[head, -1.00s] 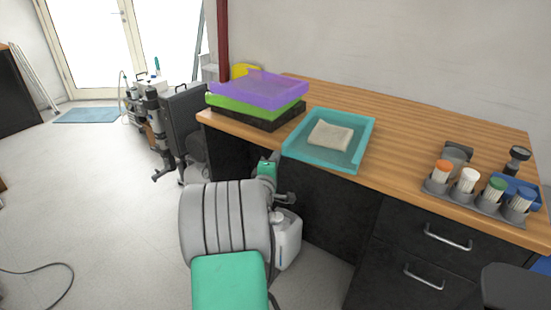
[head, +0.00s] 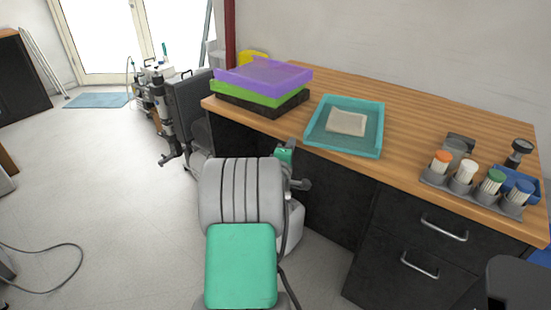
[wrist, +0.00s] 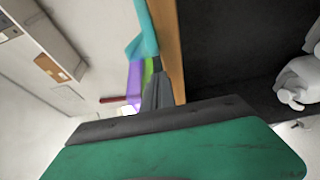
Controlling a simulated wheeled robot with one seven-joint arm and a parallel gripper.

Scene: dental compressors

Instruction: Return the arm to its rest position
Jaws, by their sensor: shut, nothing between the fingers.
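A dark part that looks like my arm (head: 518,282) shows at the bottom right corner of the head view. In the wrist view a large green surface with a dark edge (wrist: 185,150) fills the bottom, very close to the camera. I cannot tell what it belongs to. The wrist view looks sideways along the wooden counter (wrist: 166,40).
On the counter are stacked trays (head: 262,78), a teal tray (head: 372,145) holding a pale cloth (head: 347,122), and a vial rack (head: 475,190).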

